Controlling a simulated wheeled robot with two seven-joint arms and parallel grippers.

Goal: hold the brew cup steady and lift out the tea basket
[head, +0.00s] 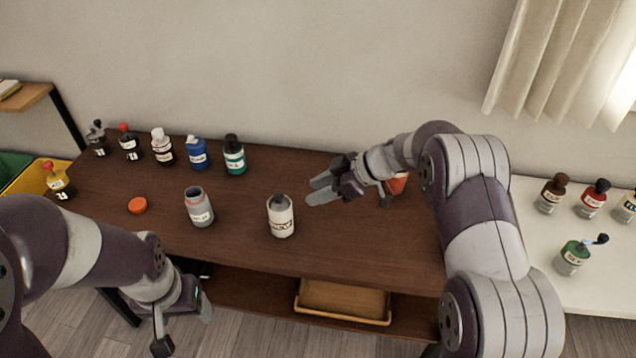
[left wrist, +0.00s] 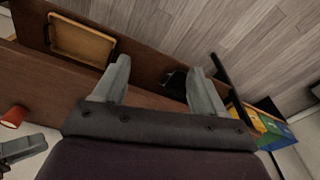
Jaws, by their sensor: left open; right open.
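I cannot pick out a brew cup or tea basket for certain. A white labelled container (head: 281,222) with a dark grey top stands upright at the table's front middle. A grey labelled jar (head: 200,212) with no lid stands to its left. My right gripper (head: 320,190) is open and empty, above and to the right of the white container, apart from it. My left gripper (head: 183,325) is open and empty, low in front of the table's front edge. Its two fingers show apart in the left wrist view (left wrist: 160,66), with nothing between them.
An orange lid (head: 137,205) lies left of the jar. Several bottles, including a green one (head: 235,159), line the back. An orange-red object (head: 398,184) is partly hidden by my right arm. A tray (head: 343,302) sits on the lower shelf. A white table (head: 601,280) holds more bottles.

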